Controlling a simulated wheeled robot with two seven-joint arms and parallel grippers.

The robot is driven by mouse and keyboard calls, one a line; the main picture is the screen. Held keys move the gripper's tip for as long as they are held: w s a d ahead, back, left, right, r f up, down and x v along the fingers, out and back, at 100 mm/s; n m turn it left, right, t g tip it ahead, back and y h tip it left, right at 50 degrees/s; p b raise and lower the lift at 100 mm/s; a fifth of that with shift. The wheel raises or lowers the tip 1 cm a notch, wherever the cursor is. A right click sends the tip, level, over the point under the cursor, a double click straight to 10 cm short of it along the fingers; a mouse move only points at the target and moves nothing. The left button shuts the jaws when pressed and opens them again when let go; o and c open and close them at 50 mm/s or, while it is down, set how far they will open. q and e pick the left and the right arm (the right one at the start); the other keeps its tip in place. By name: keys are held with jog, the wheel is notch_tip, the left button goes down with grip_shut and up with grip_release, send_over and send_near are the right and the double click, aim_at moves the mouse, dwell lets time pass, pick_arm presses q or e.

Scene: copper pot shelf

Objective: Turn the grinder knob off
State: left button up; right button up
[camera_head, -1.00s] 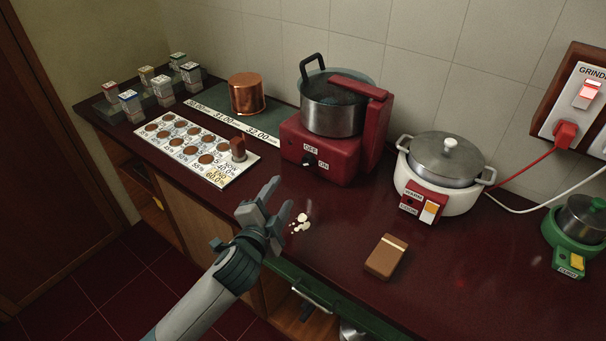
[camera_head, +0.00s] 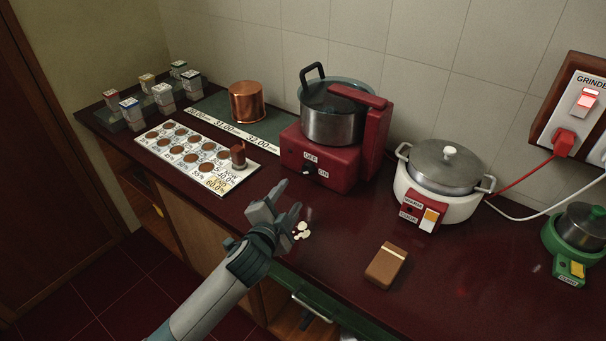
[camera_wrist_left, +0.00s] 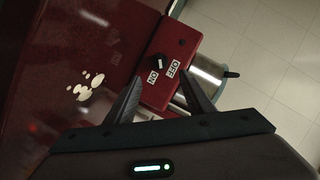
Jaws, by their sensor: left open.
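The red grinder (camera_head: 330,160) with its steel drum (camera_head: 338,122) stands against the tiled wall. Its small dark knob (camera_head: 308,170) sits on the front face between the OFF and ON labels. The knob (camera_wrist_left: 154,62) also shows in the left wrist view, with a white mark on it; I cannot tell which label it points to. My left gripper (camera_head: 290,196) is open and empty, in front of and below the knob, apart from it. In the left wrist view, the knob lies beyond the gap between my left fingertips (camera_wrist_left: 162,80). My right gripper is not in view.
A brown box (camera_head: 385,264) and a white cooker (camera_head: 440,200) stand to the right. A chart card (camera_head: 197,157) with a small brown cylinder (camera_head: 238,156) lies to the left. A copper pot (camera_head: 246,102) stands behind it.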

aim_at(305, 173)
pick_arm(q)
jog(key=p+x, duration=0.1)
jog(key=x, duration=1.2)
jog(key=shift+p, duration=0.3)
jog(key=c, duration=1)
